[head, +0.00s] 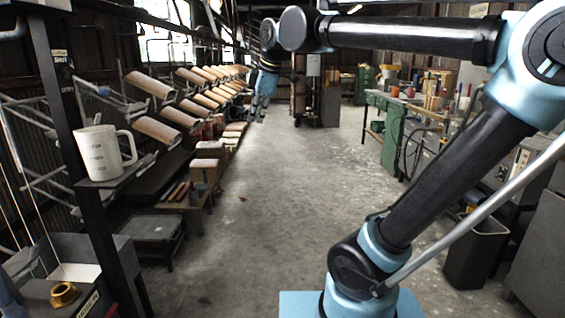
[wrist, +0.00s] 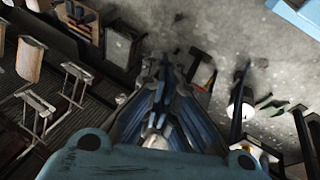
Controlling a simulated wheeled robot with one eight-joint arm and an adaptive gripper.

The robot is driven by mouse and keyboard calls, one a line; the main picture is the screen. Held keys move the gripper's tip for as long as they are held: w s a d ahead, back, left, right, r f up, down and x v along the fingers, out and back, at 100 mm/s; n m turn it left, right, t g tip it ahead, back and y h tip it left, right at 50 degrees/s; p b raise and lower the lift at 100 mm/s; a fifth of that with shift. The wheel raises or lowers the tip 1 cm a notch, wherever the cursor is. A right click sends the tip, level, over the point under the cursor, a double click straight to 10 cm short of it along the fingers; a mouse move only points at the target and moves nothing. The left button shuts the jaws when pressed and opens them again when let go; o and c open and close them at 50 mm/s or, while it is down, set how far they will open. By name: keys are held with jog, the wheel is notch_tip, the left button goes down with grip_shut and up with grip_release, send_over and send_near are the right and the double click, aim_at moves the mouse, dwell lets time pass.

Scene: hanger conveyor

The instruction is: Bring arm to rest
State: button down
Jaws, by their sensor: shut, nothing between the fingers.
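My arm reaches from its blue base at the bottom right of the head view, up and across the top to the left. My gripper (head: 257,112) hangs down at its end, above the concrete floor beside the left-hand racks, small in this view. In the wrist view my gripper (wrist: 163,65) points away from the camera with its fingers drawn together and nothing seen between them. No object touches it in either view.
A white mug (head: 105,152) stands on a small ledge of the dark post at left. A brass part (head: 64,293) lies below it. Racks with slanted boards (head: 150,84) line the left. A dark bin (head: 475,250) stands at right. The middle floor (head: 270,185) is clear.

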jog(key=s+d+f+m+h, duration=0.2)
jog(key=s+d+f+m, duration=0.2)
jog(key=d+f+m, duration=0.85)
jog(key=s+d+f+m, duration=0.2)
jog(key=s+d+f, duration=0.1)
jog(key=f, duration=0.3)
jog(key=s+d+f+m+g+h, duration=0.1)
jog(key=s+d+f+m, duration=0.1)
jog(key=s+d+f, duration=0.2)
jog(key=s+d+f+m, duration=0.3)
jog(key=s+d+f, duration=0.1)
jog(key=d+f, duration=0.3)
notch_tip(320, 180, down, 3)
jog(key=shift+s+d+r+g, duration=0.2)
jog(key=shift+g, duration=0.2)
